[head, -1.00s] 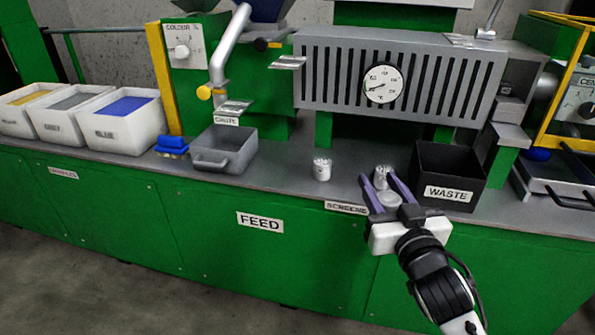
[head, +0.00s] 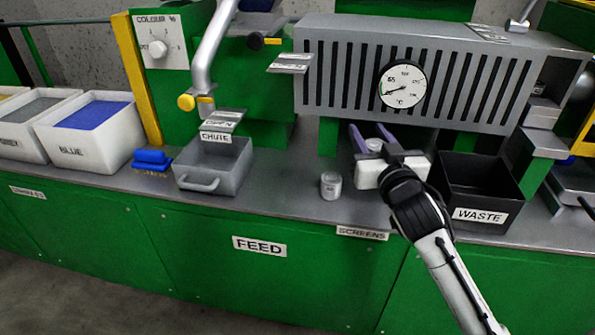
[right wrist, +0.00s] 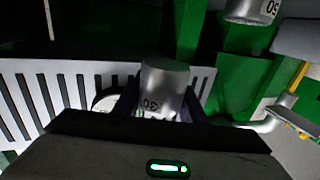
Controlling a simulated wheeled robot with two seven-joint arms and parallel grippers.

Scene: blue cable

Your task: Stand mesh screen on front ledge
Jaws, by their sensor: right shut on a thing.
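Two small metal mesh screen cups are in view. One (head: 331,186) stands upright on the grey ledge (head: 285,205) near the front edge, left of my right gripper; it also shows at the top right of the right wrist view (right wrist: 252,10). My right gripper (head: 368,130) is shut on the other cup (right wrist: 165,78), which carries a dark "30" mark and sits between the fingers in the right wrist view. In the head view the gripper hides most of this cup. The gripper is over the ledge, below the slotted grey heater box. My left gripper is not in view.
A black waste bin (head: 447,190) stands just right of my right gripper. A grey chute tray (head: 240,165) and blue brush (head: 152,160) are to the left. A slotted box with a dial (head: 403,84) overhangs behind. The "SCREENS" label (head: 362,233) is on the front edge.

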